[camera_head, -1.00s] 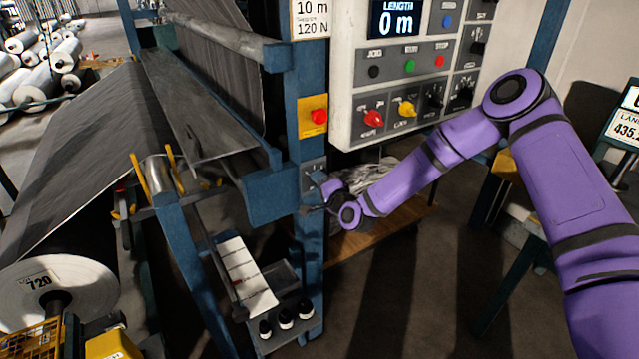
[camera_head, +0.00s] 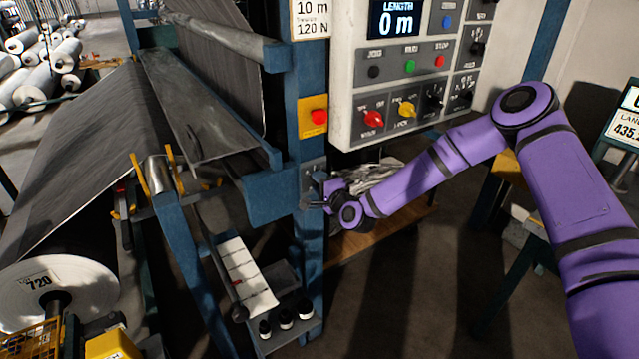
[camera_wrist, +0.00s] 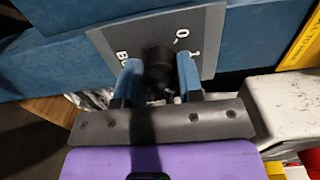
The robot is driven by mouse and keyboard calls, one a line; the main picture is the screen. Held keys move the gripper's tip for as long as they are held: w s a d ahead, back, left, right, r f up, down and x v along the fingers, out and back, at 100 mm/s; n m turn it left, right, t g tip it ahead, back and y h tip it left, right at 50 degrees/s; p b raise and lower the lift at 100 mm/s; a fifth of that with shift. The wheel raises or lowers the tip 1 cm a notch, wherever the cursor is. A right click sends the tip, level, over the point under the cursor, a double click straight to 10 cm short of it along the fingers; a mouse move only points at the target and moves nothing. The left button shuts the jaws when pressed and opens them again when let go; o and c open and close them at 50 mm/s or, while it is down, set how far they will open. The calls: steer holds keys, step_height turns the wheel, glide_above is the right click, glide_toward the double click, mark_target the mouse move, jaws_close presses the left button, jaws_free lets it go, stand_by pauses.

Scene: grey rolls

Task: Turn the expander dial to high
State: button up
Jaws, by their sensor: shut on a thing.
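A grey plate (camera_head: 313,167) is fixed to the blue machine post, low beside the control panel. In the wrist view, a black dial (camera_wrist: 158,62) stands out from this plate (camera_wrist: 208,40), which carries the marks 0 and 1 and partly hidden lettering starting with B. My gripper (camera_wrist: 157,80) has its two blue fingers on either side of the dial, shut on it. In the head view my gripper (camera_head: 322,202) is at the plate, and hides the dial. Which mark the dial points to cannot be told, and no label reading expander or high is legible.
The white control panel (camera_head: 345,100) above has a red knob (camera_head: 373,119), a yellow knob (camera_head: 407,110) and black knobs. A red button on a yellow plate (camera_head: 313,122) sits above the gripper. A tray with white pieces (camera_head: 246,277) stands below left.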

steer(key=o, duration=0.9)
steer(key=shift+d, duration=0.1)
steer(key=v, duration=1)
steer(key=shift+s+d, duration=0.25)
steer(key=shift+s, duration=0.05)
